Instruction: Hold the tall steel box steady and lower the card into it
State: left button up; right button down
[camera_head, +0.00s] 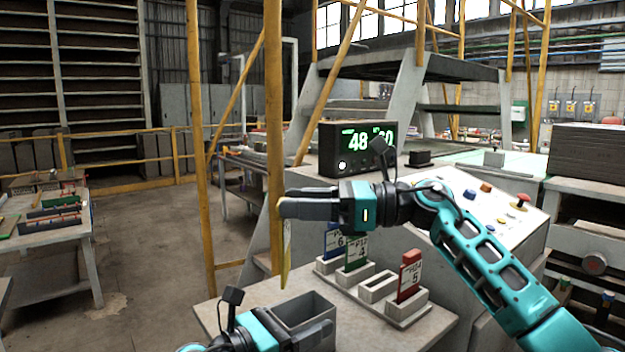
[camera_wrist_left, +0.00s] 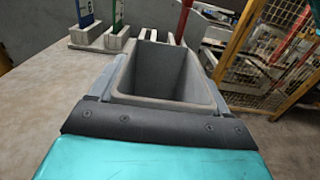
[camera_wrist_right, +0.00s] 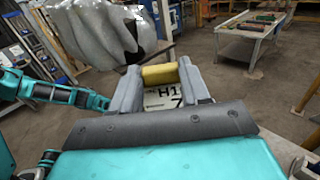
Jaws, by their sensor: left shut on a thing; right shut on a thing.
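The tall grey steel box (camera_head: 304,307) stands open-topped at the front of the table. My left gripper (camera_head: 292,332) is shut on its wall, with its fingers along the sides in the left wrist view (camera_wrist_left: 165,85). The visible inside of the box is empty. My right gripper (camera_head: 284,208) is shut on the card (camera_head: 286,258), which hangs down nearly edge-on. The card's lower end appears near the box's far left rim in the head view; its distance from the box is unclear. The right wrist view shows the card's yellow top edge (camera_wrist_right: 160,74) and black print between the fingers.
A slotted rack (camera_head: 378,287) right of the box holds blue, green and red-topped (camera_head: 410,275) cards, with one slot empty. A black display (camera_head: 357,148) and a sloped button panel (camera_head: 490,205) stand behind. A yellow post (camera_head: 275,130) rises behind my right gripper.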

jog(key=shift+s+d+f+m+t+h, duration=0.2)
jog(key=shift+d+f+m+t+h, duration=0.2)
jog(key=shift+f+m+t, duration=0.65)
jog(key=shift+s+d+f+m+t+h, duration=0.25)
jog(key=shift+d+f+m+t+h, duration=0.25)
jog(key=shift+t, duration=0.9)
jog(key=shift+s+d+f+m+t+h, duration=0.25)
jog(key=shift+f+m+t, duration=0.4)
jog(key=shift+m+t, duration=0.45)
notch_tip(320, 180, down, 9)
